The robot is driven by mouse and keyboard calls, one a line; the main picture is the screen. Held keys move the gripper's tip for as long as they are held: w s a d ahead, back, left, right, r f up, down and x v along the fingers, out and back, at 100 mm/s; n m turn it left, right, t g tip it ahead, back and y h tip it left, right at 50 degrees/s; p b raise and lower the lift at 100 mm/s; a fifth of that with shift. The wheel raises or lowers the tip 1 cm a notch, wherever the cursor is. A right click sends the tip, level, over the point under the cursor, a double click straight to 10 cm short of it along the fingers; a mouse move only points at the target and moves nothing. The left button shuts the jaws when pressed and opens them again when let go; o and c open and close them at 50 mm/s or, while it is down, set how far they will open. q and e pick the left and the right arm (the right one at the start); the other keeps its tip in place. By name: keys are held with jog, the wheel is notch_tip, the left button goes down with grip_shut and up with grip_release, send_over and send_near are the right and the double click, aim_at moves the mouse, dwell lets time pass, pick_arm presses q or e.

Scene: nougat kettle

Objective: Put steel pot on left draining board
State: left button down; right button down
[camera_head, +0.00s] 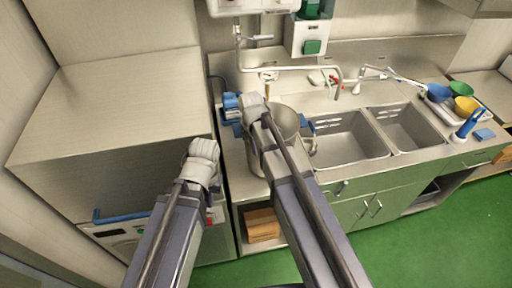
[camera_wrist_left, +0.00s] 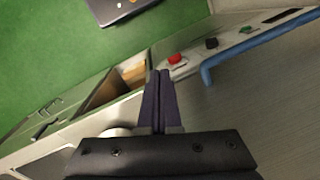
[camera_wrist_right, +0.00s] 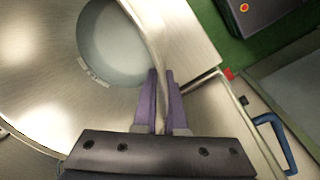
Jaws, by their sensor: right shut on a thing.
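The steel pot (camera_head: 286,118) is at the left draining board (camera_head: 238,181), left of the sink basins. My right arm covers part of it in the head view. Its wide rim and round inside (camera_wrist_right: 112,45) fill the upper left of the right wrist view. My right gripper (camera_wrist_right: 161,78) is shut on the pot's rim. I cannot tell whether the pot's base touches the board. My left gripper (camera_wrist_left: 160,75) is shut and empty. In the head view it is left of the pot, in front of the big steel cabinet, with its fingertips hidden.
Two sink basins (camera_head: 345,140) lie right of the pot, with a long tap (camera_head: 300,68) behind. Coloured bowls (camera_head: 463,105) stand at the far right. The tall steel cabinet (camera_head: 120,95) stands at the left, with a blue handle (camera_head: 120,217) on the machine front below. Green floor is clear.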

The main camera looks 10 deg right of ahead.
notch_tip(320, 180, down, 2)
jog(key=shift+f+b, duration=0.1)
jog(key=shift+b, duration=0.65)
jog(key=c, duration=1)
grip_release()
jog(key=shift+o, duration=0.2)
jog(key=shift+s, duration=0.1)
notch_tip(320, 180, up, 12)
jog(key=s+a+p, duration=0.1)
jog(key=p, duration=1.1)
jog(key=s+a+m, duration=0.2)
jog(key=s+m, duration=0.1)
jog(key=s, duration=0.5)
jog(key=s+a+m+g, duration=0.1)
jog(key=s+a+m, duration=0.1)
jog(key=s, duration=0.7)
jog(key=shift+s+a+m, duration=0.2)
jog(key=shift+a+m, duration=0.2)
jog(key=shift+a, duration=0.15)
